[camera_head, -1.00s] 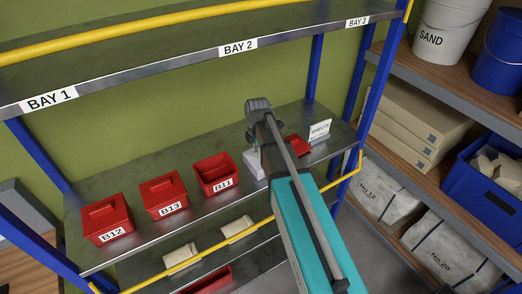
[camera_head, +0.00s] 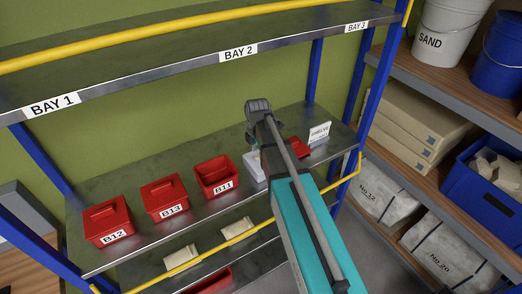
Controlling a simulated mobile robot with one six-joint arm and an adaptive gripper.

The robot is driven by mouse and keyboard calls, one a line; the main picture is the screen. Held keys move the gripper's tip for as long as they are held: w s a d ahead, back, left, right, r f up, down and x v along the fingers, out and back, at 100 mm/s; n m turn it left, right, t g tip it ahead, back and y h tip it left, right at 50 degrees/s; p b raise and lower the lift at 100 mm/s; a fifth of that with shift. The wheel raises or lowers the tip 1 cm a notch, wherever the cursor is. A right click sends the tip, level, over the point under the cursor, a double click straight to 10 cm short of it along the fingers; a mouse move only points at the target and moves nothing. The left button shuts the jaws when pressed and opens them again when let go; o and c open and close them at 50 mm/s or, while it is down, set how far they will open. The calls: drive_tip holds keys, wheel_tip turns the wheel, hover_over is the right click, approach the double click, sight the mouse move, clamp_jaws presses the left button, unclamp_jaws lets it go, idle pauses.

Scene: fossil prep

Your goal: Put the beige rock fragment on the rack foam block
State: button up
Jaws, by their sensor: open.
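A pale grey-white block (camera_head: 252,165), likely the rack foam block, sits on the middle shelf to the right of bin B11. My arm covers much of it. My gripper (camera_head: 256,139) is over the shelf at this block, mostly hidden behind my own wrist and arm. It is open; its fingertips cannot be made out. I cannot clearly make out the beige rock fragment near the block; any piece there is hidden by my arm or too small to tell.
Red bins B12 (camera_head: 107,220), B13 (camera_head: 165,196) and B11 (camera_head: 216,177) line the shelf to the left. A red object (camera_head: 294,144) and a white sign (camera_head: 319,133) stand right of my arm. The upper shelf edge (camera_head: 190,68) runs above. A blue crate (camera_head: 490,195) holds pale pieces at right.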

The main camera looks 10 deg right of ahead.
wheel_tip(320, 180, up, 11)
drive_tip(key=p, duration=1)
drive_tip(key=shift+p, duration=0.35)
drive_tip(key=shift+r, duration=0.1)
idle(0.3)
drive_tip(key=s+d+m, duration=0.1)
drive_tip(key=s+m, duration=1.5)
drive_tip(key=m, duration=0.5)
drive_tip(key=shift+s+m, duration=0.3)
